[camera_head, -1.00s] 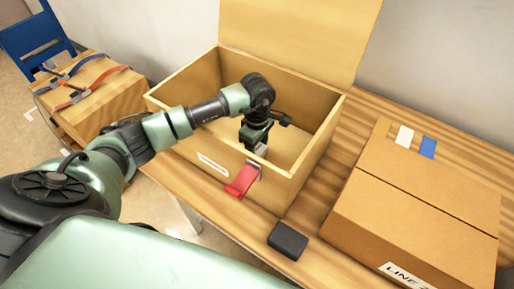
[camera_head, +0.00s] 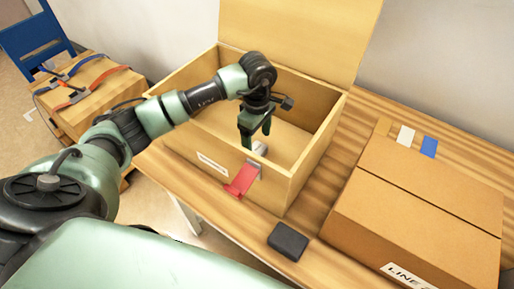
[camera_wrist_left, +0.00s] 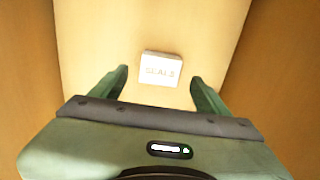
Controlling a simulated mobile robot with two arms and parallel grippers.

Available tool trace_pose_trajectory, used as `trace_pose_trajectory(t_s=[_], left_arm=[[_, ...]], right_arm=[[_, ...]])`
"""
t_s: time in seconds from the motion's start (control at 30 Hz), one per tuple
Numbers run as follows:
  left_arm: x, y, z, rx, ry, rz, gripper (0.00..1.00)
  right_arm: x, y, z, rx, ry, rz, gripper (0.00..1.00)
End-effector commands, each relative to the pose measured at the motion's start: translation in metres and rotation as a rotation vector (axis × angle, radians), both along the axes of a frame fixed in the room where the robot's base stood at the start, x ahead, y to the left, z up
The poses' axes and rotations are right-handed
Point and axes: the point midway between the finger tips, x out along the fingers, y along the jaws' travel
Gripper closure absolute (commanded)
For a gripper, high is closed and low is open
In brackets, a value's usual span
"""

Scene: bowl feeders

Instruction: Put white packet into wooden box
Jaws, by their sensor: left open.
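The white packet (camera_wrist_left: 161,69) lies on the floor of the wooden box (camera_head: 215,164), with printed letters facing up in the left wrist view. My left gripper (camera_head: 257,138) is inside the box, pointing down above the packet. Its fingers (camera_wrist_left: 158,85) are open and apart, with the packet lying free beyond and between their tips. The box lid (camera_head: 300,35) stands open at the back. My right gripper is not in view.
A red latch (camera_head: 241,181) hangs on the box front. A black block (camera_head: 288,241) lies on the table before it. A closed cardboard box (camera_head: 420,205) stands at right, near white (camera_head: 406,135) and blue (camera_head: 428,147) pieces. A strapped box (camera_head: 95,95) is at left.

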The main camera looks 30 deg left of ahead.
Motion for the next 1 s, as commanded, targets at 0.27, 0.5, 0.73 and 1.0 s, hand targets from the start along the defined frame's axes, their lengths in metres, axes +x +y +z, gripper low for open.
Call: trace_pose_trajectory(t_s=[0.27, 0.5, 0.73, 1.0], left_arm=[[0.001, 0.0, 0.053, 0.0, -0.004, 0.0, 0.24], [0.0, 0.0, 0.068, 0.0, 0.001, 0.0, 0.24], [-0.001, 0.0, 0.069, 0.0, 0.001, 0.0, 0.24], [0.0, 0.0, 0.07, 0.0, 0.001, 0.0, 0.24]], right_arm=[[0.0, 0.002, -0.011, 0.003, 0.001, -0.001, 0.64], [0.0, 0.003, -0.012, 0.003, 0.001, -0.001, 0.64], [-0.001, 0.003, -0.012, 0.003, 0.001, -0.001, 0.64], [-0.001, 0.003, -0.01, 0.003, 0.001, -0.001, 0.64]])
